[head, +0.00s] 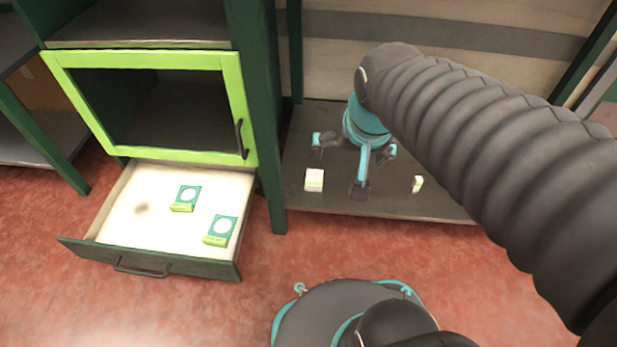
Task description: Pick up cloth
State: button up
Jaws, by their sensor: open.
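My gripper (357,160) hangs over the low grey shelf at the right, fingers spread and empty. A small white block-like thing with a pale green lower edge (314,180) lies on the shelf, left of the fingers and apart from them. It may be the folded cloth, but I cannot tell for sure. A smaller white and green piece (417,184) stands on the shelf to the right of the gripper. My arm covers the right part of the shelf.
An open drawer (150,262) at the left holds two green boxes with white discs, one farther back (186,198) and one nearer (221,230). Above it is a lime-framed cabinet door (152,61). A dark green post (262,120) divides drawer and shelf.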

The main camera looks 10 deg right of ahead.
jog(key=w+f+m+g+p, duration=0.1)
jog(key=w+f+m+p, duration=0.1)
jog(key=w+m, duration=0.35)
jog(key=m+g+p, duration=0.2)
jog(key=m+g, duration=0.2)
jog(key=m, duration=0.9)
send_over(314, 178)
notch_tip(314, 178, down, 22)
jog(key=f, duration=0.8)
jog(key=shift+d, duration=0.25)
jog(key=shift+a+f+b, duration=0.15)
jog(key=shift+f+b, duration=0.15)
jog(key=shift+f, duration=1.05)
jog(key=shift+a+f+b, duration=0.1)
jog(key=shift+f+b, duration=0.2)
jog(key=shift+f, duration=1.05)
jog(key=c, duration=1.1)
